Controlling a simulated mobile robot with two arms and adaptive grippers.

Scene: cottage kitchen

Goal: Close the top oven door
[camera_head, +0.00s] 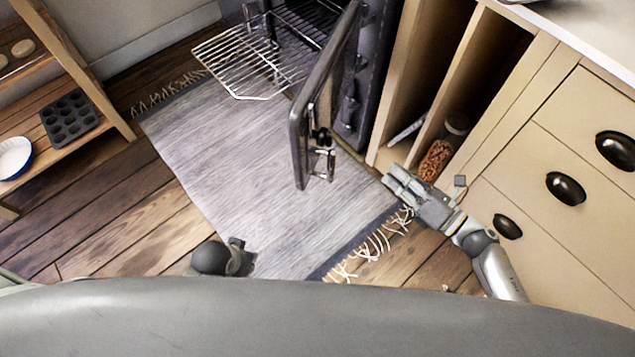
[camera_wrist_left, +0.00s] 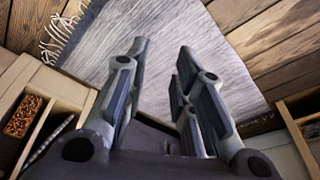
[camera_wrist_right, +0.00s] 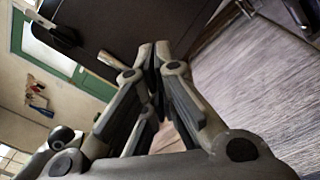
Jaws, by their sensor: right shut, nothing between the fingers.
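The dark oven door (camera_head: 318,100) stands open in the head view, seen nearly edge-on, with metal latch parts at its near end. The dark oven body (camera_head: 378,60) is behind it. A dark panel, probably this door (camera_wrist_right: 140,30), fills the top of the right wrist view. My right gripper (camera_head: 392,178) is shut and empty, to the right of the door's near end; its fingertips (camera_wrist_right: 153,50) are close to the dark panel, contact unclear. My left gripper (camera_wrist_left: 163,48) is open and empty above the rug. Its fingers are hidden in the head view.
A wire rack (camera_head: 260,65) sticks out left of the door. A grey fringed rug (camera_head: 220,150) covers the floor. Cream cabinets and drawers (camera_head: 560,190) stand right, with an open compartment holding a pasta jar (camera_head: 436,160). A wooden shelf (camera_head: 90,135) stands left.

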